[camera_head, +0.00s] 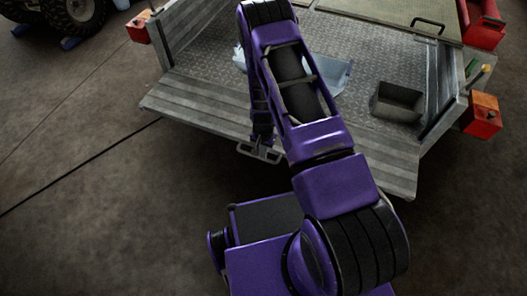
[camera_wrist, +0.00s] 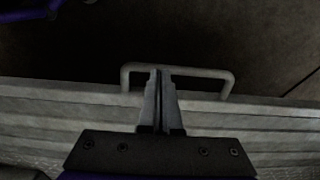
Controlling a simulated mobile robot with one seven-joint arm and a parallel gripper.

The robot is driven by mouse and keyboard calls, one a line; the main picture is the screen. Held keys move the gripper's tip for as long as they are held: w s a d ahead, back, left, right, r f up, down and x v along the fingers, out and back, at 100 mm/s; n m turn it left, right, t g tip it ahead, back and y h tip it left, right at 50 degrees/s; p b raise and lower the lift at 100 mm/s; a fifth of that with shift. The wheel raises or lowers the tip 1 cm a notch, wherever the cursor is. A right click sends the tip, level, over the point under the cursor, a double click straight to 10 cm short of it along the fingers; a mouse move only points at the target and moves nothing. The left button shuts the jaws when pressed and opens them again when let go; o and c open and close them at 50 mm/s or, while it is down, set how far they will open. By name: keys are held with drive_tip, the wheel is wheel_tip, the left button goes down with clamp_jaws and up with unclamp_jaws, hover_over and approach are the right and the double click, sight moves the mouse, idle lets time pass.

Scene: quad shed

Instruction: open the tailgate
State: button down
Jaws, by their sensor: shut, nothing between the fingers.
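The tailgate (camera_head: 205,105) is a grey slatted panel along the near edge of the trailer bed. It slopes outward from the bed, lowered, with its slatted face turned up. Its handle (camera_head: 250,152), a grey bar loop, sticks out from the outer edge near the middle. In the wrist view the handle (camera_wrist: 195,72) lies across the fingertips, and the slatted tailgate (camera_wrist: 60,115) runs below it. My gripper (camera_wrist: 159,72) is shut with the fingers together, empty, at the handle; I cannot tell whether they touch it. In the head view my arm hides part of the tailgate.
On the trailer's metal bed (camera_head: 215,68) stand an open grey bin (camera_head: 398,102) and a pale blue item (camera_head: 335,72) partly behind my arm. Orange lamps (camera_head: 138,30) (camera_head: 482,116) flank the trailer. The floor in front and left is clear.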

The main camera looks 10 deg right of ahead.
drive_tip(key=r, duration=0.1)
drive_tip(key=r+p, duration=0.1)
drive_tip(key=r, duration=0.1)
drive_tip(key=r+p, duration=0.1)
drive_tip(key=r, duration=0.1)
drive_tip(key=shift+w+d, duration=0.15)
drive_tip(key=shift+w, duration=0.1)
drive_tip(key=s+a+r+p, duration=0.1)
drive_tip(key=s+a+r, duration=0.1)
drive_tip(key=r, duration=0.6)
drive_tip(key=shift+s+a, duration=0.2)
drive_tip(key=shift+s, duration=0.55)
drive_tip(key=shift+w, duration=0.1)
